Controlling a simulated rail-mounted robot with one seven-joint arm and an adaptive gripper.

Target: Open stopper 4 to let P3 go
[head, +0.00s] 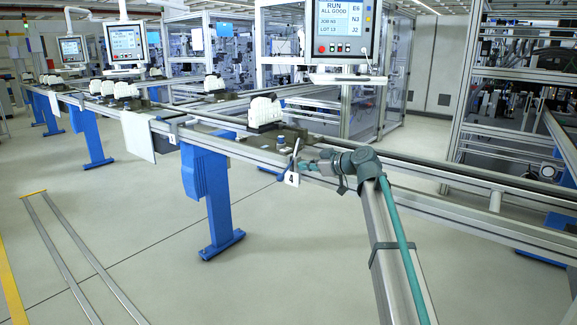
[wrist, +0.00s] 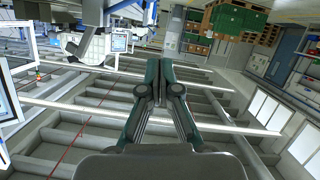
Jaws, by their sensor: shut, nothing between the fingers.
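In the head view a white plate marked 4 (head: 291,179) hangs on the near side of the conveyor rail, marking stopper 4. A thin light upright piece (head: 296,150), which looks like a lever, stands just above it. A pallet with a white block (head: 265,113) sits on the line just behind and left of the plate. I cannot read a P3 mark on it. My gripper (head: 307,166) is at the rail, just right of the plate; contact with the lever cannot be told. In the wrist view my gripper's fingers (wrist: 162,85) are together and empty.
The conveyor rail (head: 440,203) runs on to the right, behind my arm. More pallets with white blocks (head: 214,84) stand farther left. A screen (head: 340,27) reading RUN, ALL GOOD hangs above the line.

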